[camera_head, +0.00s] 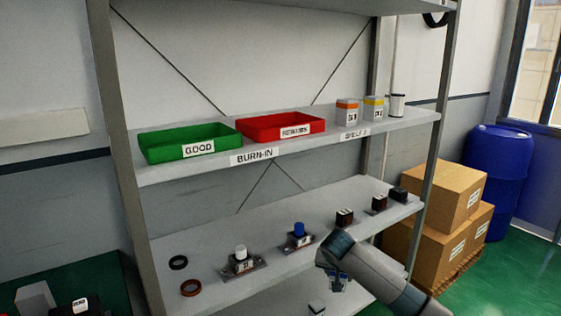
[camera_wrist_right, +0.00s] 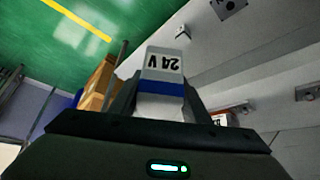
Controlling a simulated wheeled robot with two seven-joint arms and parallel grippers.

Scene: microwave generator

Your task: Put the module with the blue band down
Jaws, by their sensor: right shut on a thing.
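The module with the blue band (camera_wrist_right: 162,68) is a pale block labelled "24 V". In the right wrist view it sits between the two dark fingers of my right gripper (camera_wrist_right: 160,100), which is shut on it. In the head view my right gripper (camera_head: 336,278) hangs in front of the lower shelf (camera_head: 215,221), near its front edge; the module is mostly hidden there. My left gripper is not in view. Two other modules, one with an orange band (camera_head: 347,111) and one with a yellow band (camera_head: 373,108), stand on the upper shelf.
On the upper shelf are a green "GOOD" tray (camera_head: 160,153), a red tray (camera_head: 262,135) and a white cylinder (camera_head: 397,105). Cardboard boxes (camera_head: 450,196) stand right.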

